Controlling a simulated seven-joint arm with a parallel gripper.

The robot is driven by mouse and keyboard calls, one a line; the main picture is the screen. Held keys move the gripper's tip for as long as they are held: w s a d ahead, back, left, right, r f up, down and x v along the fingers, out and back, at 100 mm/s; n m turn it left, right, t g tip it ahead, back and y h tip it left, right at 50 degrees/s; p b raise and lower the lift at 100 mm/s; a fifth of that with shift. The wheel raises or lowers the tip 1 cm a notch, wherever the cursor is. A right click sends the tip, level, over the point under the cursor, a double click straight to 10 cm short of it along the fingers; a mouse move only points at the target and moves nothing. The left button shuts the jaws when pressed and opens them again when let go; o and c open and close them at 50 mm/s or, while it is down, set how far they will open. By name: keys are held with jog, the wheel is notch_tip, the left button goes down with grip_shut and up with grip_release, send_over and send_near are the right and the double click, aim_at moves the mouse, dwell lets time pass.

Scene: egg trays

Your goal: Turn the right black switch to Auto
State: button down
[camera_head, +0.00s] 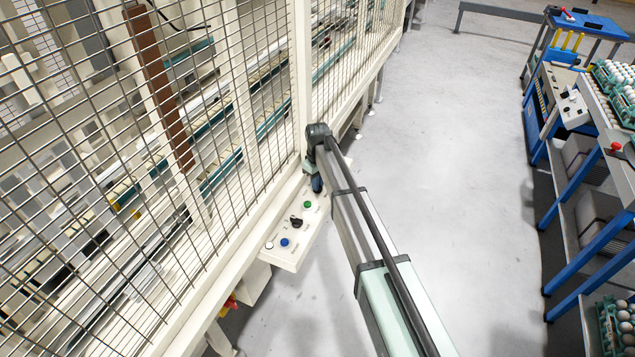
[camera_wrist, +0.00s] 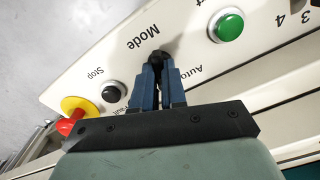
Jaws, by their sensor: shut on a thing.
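The black mode switch (camera_wrist: 155,57) sits on the white control panel (camera_wrist: 85,48) in the wrist view, between the upside-down labels "Auto" on the right and one ending in "ual" on the left. My gripper (camera_wrist: 158,68) is shut on this switch, its blue fingers on either side. The fingers hide much of the switch, so I cannot tell its exact setting. In the head view my gripper (camera_head: 317,185) is at the far end of the panel (camera_head: 283,258); the mode switch is hidden there. Another black switch (camera_head: 296,222) is on the nearer part of the panel.
A green button (camera_wrist: 229,26) is right of the gripper, a black stop button (camera_wrist: 111,93) left of it. A yellow-and-red emergency stop (camera_wrist: 76,112) is farther left. A wire mesh fence (camera_head: 130,150) stands beside the panel. The floor (camera_head: 440,150) to the right is clear.

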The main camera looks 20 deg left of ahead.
jog(key=n, duration=1.2)
jog(key=shift+n, duration=0.3)
jog(key=c, duration=1.2)
grip_release()
jog(key=shift+r, duration=2.5)
notch_tip(320, 180, up, 22)
